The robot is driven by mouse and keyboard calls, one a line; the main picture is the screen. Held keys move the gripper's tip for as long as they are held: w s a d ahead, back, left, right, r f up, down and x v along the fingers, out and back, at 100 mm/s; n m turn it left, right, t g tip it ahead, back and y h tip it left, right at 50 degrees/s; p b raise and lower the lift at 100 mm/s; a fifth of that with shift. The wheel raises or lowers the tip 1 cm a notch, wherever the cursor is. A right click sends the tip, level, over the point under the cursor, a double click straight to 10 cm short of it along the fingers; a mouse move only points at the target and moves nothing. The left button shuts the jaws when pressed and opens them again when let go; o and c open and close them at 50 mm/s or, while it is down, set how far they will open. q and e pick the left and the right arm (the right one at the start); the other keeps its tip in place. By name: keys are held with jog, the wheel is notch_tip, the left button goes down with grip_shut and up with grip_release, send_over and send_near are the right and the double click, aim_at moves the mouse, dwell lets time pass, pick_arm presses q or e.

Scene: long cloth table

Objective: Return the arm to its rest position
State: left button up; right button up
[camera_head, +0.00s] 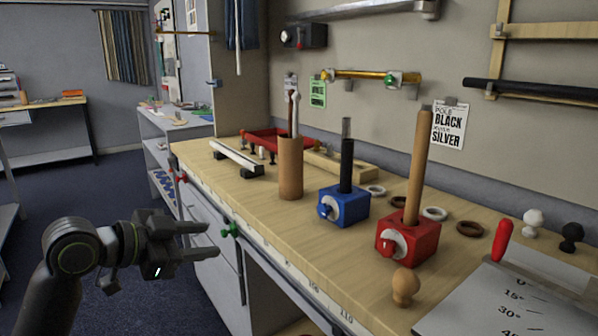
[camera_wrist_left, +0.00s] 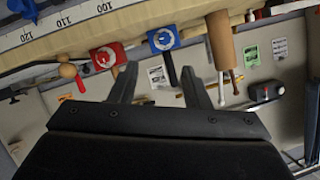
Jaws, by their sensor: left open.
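My left gripper (camera_head: 207,241) is open and empty, off the front edge of the table (camera_head: 300,226) at the left. Its open fingers also show in the left wrist view (camera_wrist_left: 162,85), with the table and wall appearing upside down behind them. My left arm comes in from the lower left of the head view. The fingers point right toward the table's front side and appear apart from it. My right gripper is not in view.
A red block (camera_head: 408,240) holds an upright wooden pole, and a blue block (camera_head: 343,207) holds a dark pole. A brown cylinder (camera_head: 290,170) holds thin rods. A wooden knob (camera_head: 405,287) stands near the front edge. Floor (camera_head: 110,200) left of the table is open.

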pick_arm(q)
jog(key=s+a+f+n+g+y, duration=0.1)
jog(key=s+a+f+n+y, duration=0.15)
jog(key=f, duration=0.85)
jog(key=s+a+f+n+y, duration=0.15)
jog(key=f+n, duration=0.25)
jog(key=f, duration=0.7)
jog(key=s+a+f+n+g+y, duration=0.1)
jog(key=s+a+f+n+y, duration=0.15)
jog(key=f, duration=0.85)
jog(key=s+a+f+n+g+y, duration=0.2)
jog(key=s+a+f+n+g, duration=0.1)
jog(key=s+f, duration=1)
jog(key=s+a+f+g+p, duration=0.1)
jog(key=s+f+p, duration=0.3)
jog(key=s, duration=0.5)
jog(key=s+a+f+n+g+y+p, duration=0.1)
jog(key=s+f+p, duration=0.3)
jog(key=s+p, duration=0.4)
jog(key=s+a+f+n+g+y+p, duration=0.1)
jog(key=s+f+p, duration=0.4)
jog(key=s, duration=0.7)
jog(key=shift+g+p, duration=0.3)
jog(key=shift+p, duration=0.15)
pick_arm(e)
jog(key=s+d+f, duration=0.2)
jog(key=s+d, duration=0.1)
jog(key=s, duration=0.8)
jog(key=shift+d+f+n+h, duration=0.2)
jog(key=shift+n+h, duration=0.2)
